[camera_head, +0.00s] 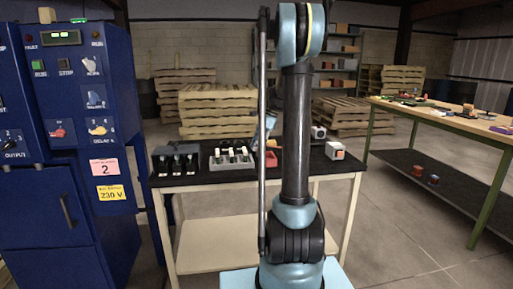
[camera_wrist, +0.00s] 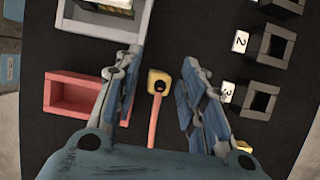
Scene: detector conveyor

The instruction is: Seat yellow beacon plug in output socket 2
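The yellow plug (camera_wrist: 158,82), with a pink-red stem (camera_wrist: 154,122), shows in the wrist view on the black tabletop. My gripper (camera_wrist: 161,60) is open, one finger on each side of the plug with a gap on both sides. Whether the fingers are down at the plug's height is hard to tell. The socket beside label 2 (camera_wrist: 270,44) is a dark, empty-looking square block at the upper right. The socket beside label 3 (camera_wrist: 258,101) is closer to the right finger. In the head view my gripper is mostly hidden behind my arm.
An empty-looking red tray (camera_wrist: 75,94) lies left of the left finger. A grey tray (camera_wrist: 88,29) holding a white item is above it.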

